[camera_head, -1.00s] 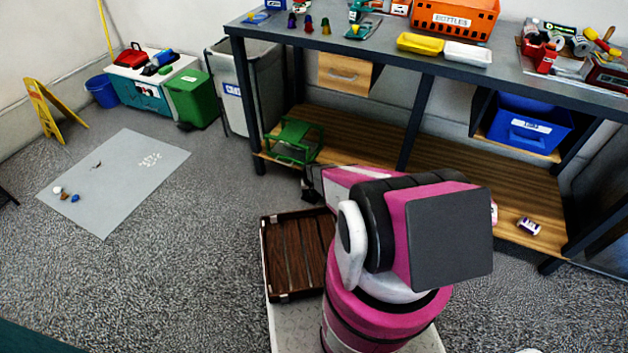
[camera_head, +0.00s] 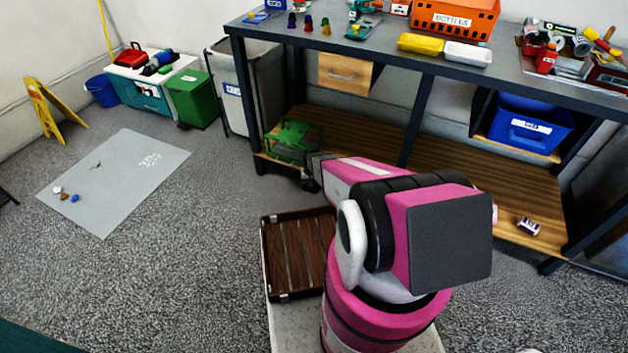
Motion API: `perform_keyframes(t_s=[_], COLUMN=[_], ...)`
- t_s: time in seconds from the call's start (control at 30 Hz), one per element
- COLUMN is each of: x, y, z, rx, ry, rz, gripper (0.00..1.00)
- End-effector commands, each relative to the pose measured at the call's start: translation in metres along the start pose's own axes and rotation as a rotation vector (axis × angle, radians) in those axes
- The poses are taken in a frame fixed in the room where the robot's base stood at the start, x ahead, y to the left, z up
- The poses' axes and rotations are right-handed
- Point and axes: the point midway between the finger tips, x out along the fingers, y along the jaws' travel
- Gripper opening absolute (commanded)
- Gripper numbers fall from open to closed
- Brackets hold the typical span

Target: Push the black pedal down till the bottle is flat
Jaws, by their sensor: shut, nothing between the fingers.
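A green frame device (camera_head: 293,137) stands at the left end of the wooden lower shelf, under the workbench. The black pedal and the bottle cannot be made out; they are too small, or hidden by the frame and my arm. My gripper (camera_head: 309,183) shows as a small dark shape at the end of my pink arm, just in front of the shelf edge. It is below and slightly right of the green frame. It is shut with nothing held. Whether it touches any part of the device cannot be told.
The workbench top (camera_head: 385,43) overhangs the shelf, with a leg (camera_head: 245,105) left of the device. A wooden drawer (camera_head: 344,74) hangs above. A grey bin (camera_head: 262,80) stands behind left. A brown slatted tray (camera_head: 297,258) lies beside my arm.

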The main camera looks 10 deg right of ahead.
Motion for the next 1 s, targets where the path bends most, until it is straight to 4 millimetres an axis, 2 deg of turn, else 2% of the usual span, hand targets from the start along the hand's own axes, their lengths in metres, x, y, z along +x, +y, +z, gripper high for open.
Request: perform_keyframes(t_s=[0.37,0.8,1.0], x=[-0.003,-0.037,-0.040], y=[0.000,0.000,0.000], z=[0.000,0.001,0.000], rx=[0.000,0.000,0.000], ry=[0.000,0.001,0.000], rz=[0.000,0.000,0.000], gripper=[0.00,0.00,0.00])
